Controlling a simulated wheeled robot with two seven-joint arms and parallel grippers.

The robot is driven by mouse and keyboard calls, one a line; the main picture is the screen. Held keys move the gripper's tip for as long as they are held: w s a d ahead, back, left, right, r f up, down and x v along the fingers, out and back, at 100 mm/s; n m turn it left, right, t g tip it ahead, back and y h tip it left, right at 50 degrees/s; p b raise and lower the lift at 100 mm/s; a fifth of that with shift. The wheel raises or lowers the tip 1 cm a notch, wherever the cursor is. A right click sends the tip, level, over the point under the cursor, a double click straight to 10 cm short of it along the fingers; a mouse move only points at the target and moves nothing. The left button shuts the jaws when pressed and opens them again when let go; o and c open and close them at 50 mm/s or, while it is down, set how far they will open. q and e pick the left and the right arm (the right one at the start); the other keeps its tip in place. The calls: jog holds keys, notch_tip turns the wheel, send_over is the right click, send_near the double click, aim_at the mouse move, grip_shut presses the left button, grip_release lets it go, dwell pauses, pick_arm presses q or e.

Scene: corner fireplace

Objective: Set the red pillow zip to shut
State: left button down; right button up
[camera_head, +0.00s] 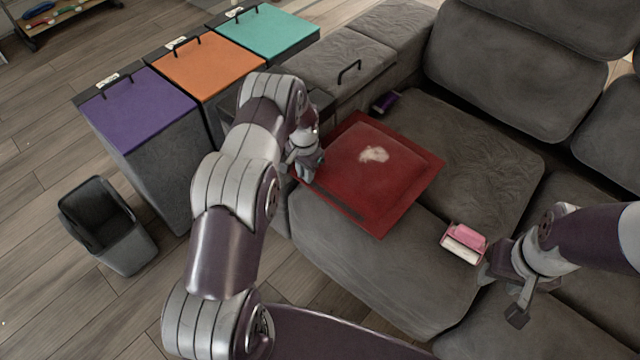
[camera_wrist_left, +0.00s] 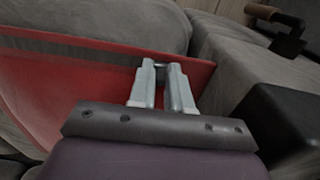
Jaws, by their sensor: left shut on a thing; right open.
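The red pillow (camera_head: 398,195), with a pale patch on top, lies on the grey sofa seat. A dark zip strip (camera_head: 338,204) runs along its lower-left side. My left gripper (camera_head: 305,172) is at the pillow's left corner, by the upper end of that strip. In the left wrist view its fingers (camera_wrist_left: 161,70) are close together at the edge of the red pillow (camera_wrist_left: 90,65). They are shut on a small part there, apparently the zip pull, mostly hidden by the fingers. My right gripper (camera_head: 499,293) is open and empty above the seat at the right.
A pink and white box (camera_head: 463,242) lies between the pillow and my right gripper. A dark purple can (camera_head: 385,103) lies behind the pillow. Purple (camera_head: 138,108), orange (camera_head: 207,64) and teal (camera_head: 263,32) lidded bins and an open black bin (camera_head: 105,225) stand left.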

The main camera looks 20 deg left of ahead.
pick_arm(q)
jog(key=shift+w+a, duration=0.15)
jog(key=shift+a, duration=0.4)
jog(key=c, duration=1)
grip_release()
jog(key=shift+c, duration=0.2)
notch_tip(320, 180, up, 13)
jog(key=p, duration=0.2)
jog(key=shift+f, duration=0.15)
